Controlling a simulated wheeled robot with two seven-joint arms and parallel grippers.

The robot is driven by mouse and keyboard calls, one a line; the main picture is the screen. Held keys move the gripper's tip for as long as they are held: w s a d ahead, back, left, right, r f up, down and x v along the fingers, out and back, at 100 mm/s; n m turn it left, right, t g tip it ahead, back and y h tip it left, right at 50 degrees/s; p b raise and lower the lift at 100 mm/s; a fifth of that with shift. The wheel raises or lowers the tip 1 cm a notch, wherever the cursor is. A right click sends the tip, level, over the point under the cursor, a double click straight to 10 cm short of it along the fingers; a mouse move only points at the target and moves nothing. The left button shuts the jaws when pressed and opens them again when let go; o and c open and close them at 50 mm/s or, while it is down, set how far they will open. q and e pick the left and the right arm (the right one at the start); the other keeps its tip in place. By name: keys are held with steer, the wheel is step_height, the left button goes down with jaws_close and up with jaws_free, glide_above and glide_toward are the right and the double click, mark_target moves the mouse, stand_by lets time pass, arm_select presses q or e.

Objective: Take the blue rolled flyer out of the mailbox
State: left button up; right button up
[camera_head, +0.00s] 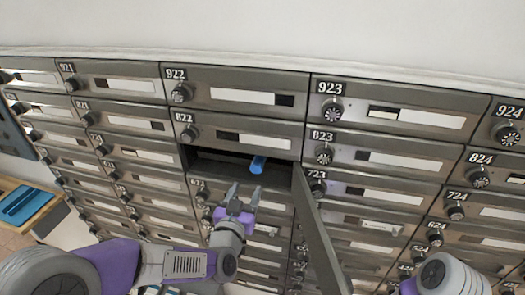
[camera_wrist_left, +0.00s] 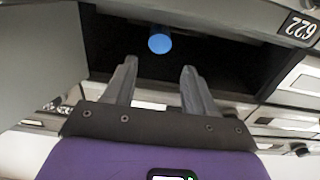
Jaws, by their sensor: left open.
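In the left wrist view, the round end of the blue rolled flyer (camera_wrist_left: 160,42) faces me inside the dark opening. My left gripper (camera_head: 245,195) is in front of and just below the opening, jaws open and empty. In the left wrist view the fingers of my left gripper (camera_wrist_left: 157,75) point toward the flyer, which lies ahead between them without being touched. The flyer's far part is hidden in the compartment. My right gripper is out of view.
The compartment's open door (camera_head: 318,232) juts toward me just right of my left gripper. Closed metal mailboxes with dials surround the opening. A wooden tray (camera_head: 37,213) with blue items stands at the far left.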

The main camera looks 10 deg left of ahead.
mark_target(256, 168)
arm_select(q)
steer(key=w+p, duration=0.1)
steer(key=w, duration=0.4)
steer(key=shift+w+d+p, duration=0.1)
steer(key=shift+w+p, duration=0.05)
steer(key=shift+p, duration=0.2)
steer(key=shift+w+b, duration=0.6)
steer(key=shift+w, duration=2)
steer(key=c, duration=0.9)
steer(key=shift+o, duration=0.2)
steer(key=shift+d+r, duration=0.1)
steer(key=shift+r, duration=0.1)
steer(key=shift+r, duration=0.1)
